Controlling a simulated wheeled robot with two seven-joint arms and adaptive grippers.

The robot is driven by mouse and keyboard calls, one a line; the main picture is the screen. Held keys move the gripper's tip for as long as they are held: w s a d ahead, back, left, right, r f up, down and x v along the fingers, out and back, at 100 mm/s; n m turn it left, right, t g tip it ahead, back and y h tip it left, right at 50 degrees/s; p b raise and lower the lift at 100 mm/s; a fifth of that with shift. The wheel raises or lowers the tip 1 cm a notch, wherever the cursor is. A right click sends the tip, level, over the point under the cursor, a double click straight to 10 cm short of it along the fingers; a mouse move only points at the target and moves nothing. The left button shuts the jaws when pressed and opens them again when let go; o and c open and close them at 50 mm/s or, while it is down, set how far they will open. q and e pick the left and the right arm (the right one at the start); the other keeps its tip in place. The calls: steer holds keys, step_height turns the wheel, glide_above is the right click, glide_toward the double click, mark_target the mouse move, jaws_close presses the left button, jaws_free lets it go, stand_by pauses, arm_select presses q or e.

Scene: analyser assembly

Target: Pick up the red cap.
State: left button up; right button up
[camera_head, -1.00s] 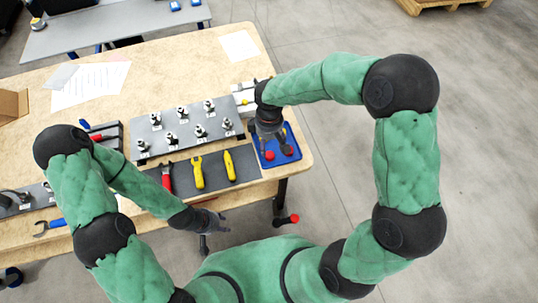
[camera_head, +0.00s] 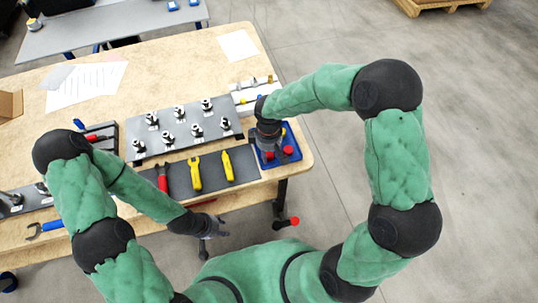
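A blue tray (camera_head: 294,158) sits at the right front corner of the wooden table. Two small red caps show in it, one at the right (camera_head: 288,150) and one at the left (camera_head: 268,156), partly covered by my gripper. My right gripper (camera_head: 270,150) points down over the left part of the tray, close to the left red cap. Its fingers are too small and hidden to tell whether they are open or touch a cap. My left gripper (camera_head: 214,238) hangs in front of the table edge, its fingers spread and empty.
Left of the tray lies a dark mat (camera_head: 210,173) with red- and yellow-handled tools. Behind it is a grey plate (camera_head: 180,147) with several metal fittings. A white holder (camera_head: 250,97) stands behind the tray. A red knob (camera_head: 293,221) shows below the table.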

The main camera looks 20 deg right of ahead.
steer(key=shift+c, duration=0.8)
